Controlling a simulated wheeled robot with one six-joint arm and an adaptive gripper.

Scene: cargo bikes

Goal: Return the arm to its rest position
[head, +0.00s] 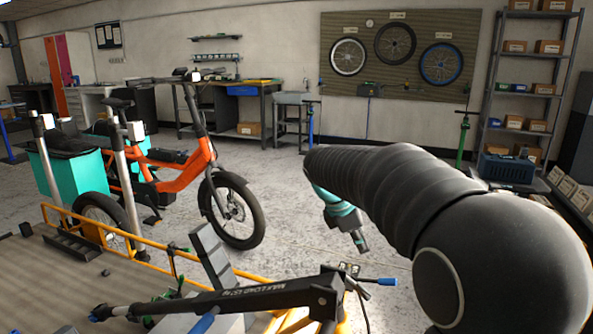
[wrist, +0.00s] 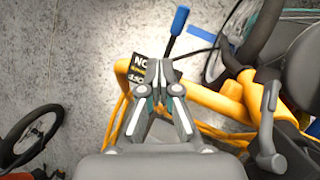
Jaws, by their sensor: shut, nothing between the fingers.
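My arm reaches in from the right of the head view, a thick black ribbed sleeve with a teal and grey wrist part at its far end. In the wrist view my gripper (wrist: 157,68) is shut and empty, its two grey fingers together at the tips. Behind the fingertips in that view are a black label with white letters (wrist: 137,72) and an orange frame tube (wrist: 212,98). Whether the fingers touch these cannot be told. In the head view the fingers are too small to tell apart.
An orange cargo bike (head: 181,163) with teal boxes stands at the left. A black bar (head: 235,298) and orange tubing (head: 130,232) lie across the foreground. A shelf rack (head: 495,60) stands at the right back. The concrete floor (head: 290,220) is clear in the middle.

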